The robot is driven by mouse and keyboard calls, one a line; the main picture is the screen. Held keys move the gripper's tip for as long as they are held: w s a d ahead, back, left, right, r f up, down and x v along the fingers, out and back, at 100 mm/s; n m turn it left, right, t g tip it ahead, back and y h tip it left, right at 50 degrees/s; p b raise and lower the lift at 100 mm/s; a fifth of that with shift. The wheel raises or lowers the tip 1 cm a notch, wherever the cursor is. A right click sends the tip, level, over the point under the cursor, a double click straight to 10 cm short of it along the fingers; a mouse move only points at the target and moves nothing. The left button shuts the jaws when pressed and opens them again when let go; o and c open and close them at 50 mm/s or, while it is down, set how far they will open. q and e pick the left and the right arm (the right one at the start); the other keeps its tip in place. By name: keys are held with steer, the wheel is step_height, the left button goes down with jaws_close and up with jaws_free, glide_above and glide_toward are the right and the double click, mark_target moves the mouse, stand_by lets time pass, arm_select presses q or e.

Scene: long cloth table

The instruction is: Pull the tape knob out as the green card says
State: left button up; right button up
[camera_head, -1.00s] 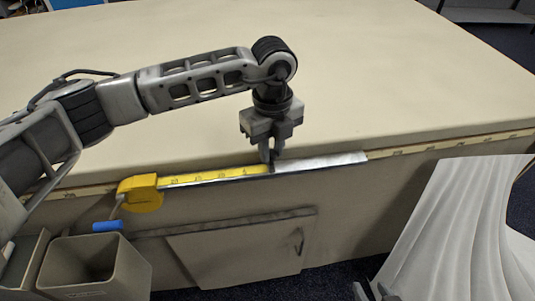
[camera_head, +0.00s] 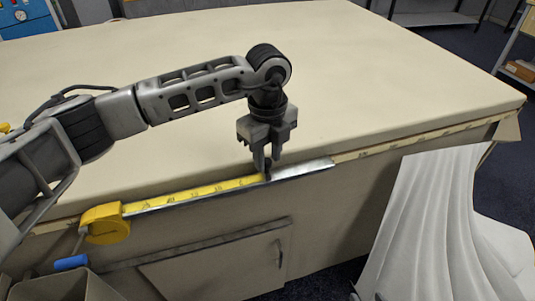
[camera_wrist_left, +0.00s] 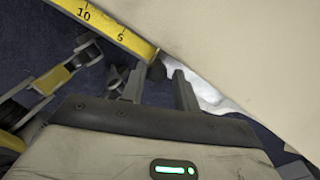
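The yellow tape case (camera_head: 106,224) is at the left on the front edge of the table. Its yellow tape (camera_head: 195,193) lies along a metal rail (camera_head: 305,168), with bare rail to the right of the tape's end. The dark knob (camera_wrist_left: 157,70) is at the tape's end, past the 5 mark in the left wrist view. The tips of my right gripper (camera_head: 368,296) just show at the bottom edge, apart and empty. I see no green card.
The long cream table (camera_head: 330,70) is clear on top. A white draped cloth (camera_head: 425,225) hangs at the front right. A grey bin (camera_head: 62,289) and a blue handle (camera_head: 72,262) are below the tape case. A printed scale (camera_head: 420,137) runs along the table edge.

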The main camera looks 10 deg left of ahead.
mark_target(268, 160)
arm_select(q)
steer(key=shift+r, duration=0.15)
step_height(268, 160, up, 16)
steer(key=b, duration=0.1)
steer(key=shift+f, duration=0.2)
stand_by(0.4)
